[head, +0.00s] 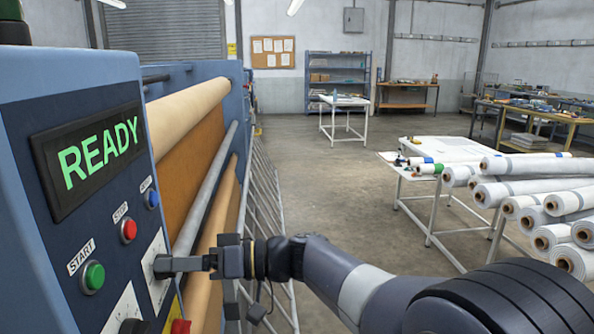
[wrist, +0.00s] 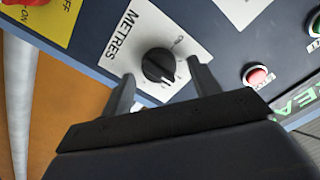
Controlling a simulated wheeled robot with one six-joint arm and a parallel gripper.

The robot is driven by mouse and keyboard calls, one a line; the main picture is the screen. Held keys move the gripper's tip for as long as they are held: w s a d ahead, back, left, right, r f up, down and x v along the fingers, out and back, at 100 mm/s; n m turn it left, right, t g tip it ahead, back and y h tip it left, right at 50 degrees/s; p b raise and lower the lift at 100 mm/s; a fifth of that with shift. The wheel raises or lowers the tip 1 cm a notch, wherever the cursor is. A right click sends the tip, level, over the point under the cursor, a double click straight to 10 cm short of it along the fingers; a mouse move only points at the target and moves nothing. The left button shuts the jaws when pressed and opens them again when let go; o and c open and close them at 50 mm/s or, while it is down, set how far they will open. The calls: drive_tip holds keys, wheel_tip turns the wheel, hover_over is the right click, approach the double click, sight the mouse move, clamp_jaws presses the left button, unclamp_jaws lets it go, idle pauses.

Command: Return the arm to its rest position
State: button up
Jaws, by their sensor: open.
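My arm (head: 345,280) stretches from the lower right of the head view to the blue control panel (head: 60,240) at the left. My gripper (head: 165,265) is in front of the panel; in the wrist view its two fingers (wrist: 163,82) stand apart, open. The black METRES knob (wrist: 158,66) shows between the fingertips on its white label. I cannot tell whether either finger touches it. The panel screen (head: 95,155) reads READY in green.
The green START button (head: 93,276), red STOP button (head: 129,230) and a blue button (head: 152,199) are close to the gripper. A red switch (head: 180,326) is below it. Press rollers (head: 190,110) stand behind. White rolls (head: 530,190) lie at the right. Open floor (head: 300,175) lies in the middle.

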drive_tip(key=n+p, duration=0.3)
drive_tip(key=p, duration=0.2)
drive_tip(key=n+p, duration=0.2)
drive_tip(key=shift+s+r+n, duration=0.1)
drive_tip(key=shift+r+n, duration=0.2)
drive_tip(key=shift+n+p, duration=0.4)
drive_tip(key=shift+p, duration=0.65)
drive_tip(key=shift+f+n+p, duration=0.25)
drive_tip(key=shift+n+p, duration=0.05)
drive_tip(key=shift+p, duration=0.4)
drive_tip(key=shift+d, duration=0.1)
